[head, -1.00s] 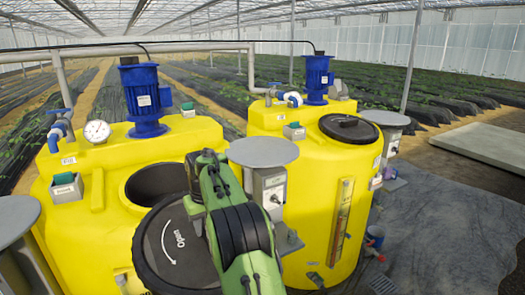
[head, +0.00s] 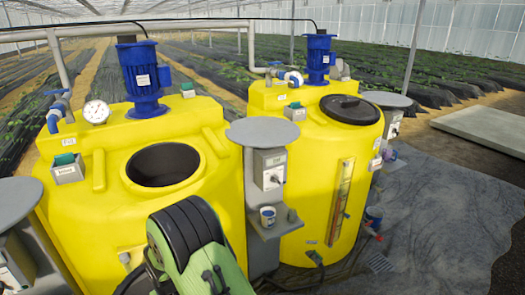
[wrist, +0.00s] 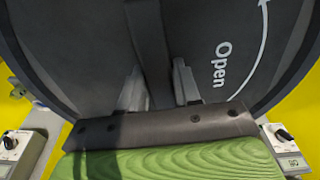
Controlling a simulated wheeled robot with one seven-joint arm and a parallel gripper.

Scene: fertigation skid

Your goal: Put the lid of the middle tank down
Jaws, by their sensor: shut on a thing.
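The black lid (wrist: 215,35) fills most of the wrist view, with "Open" and a curved white arrow on its face. My gripper (wrist: 159,88) is shut on the raised bar (wrist: 150,40) across the lid. In the head view my arm hides the gripper and most of the lid; a dark curved edge (head: 128,281) beside the arm, low in front of the tank, looks like its rim. The nearer yellow tank (head: 110,215) has an open round mouth (head: 163,164), uncovered and dark inside. The lid is apart from this mouth.
A grey round-topped stand (head: 262,131) with a switch box and a cup (head: 267,217) is between the tanks. Another round top (head: 18,198) is at the left edge. The right tank (head: 308,200) has its black lid (head: 350,109) on. Blue motors (head: 143,80) rise behind.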

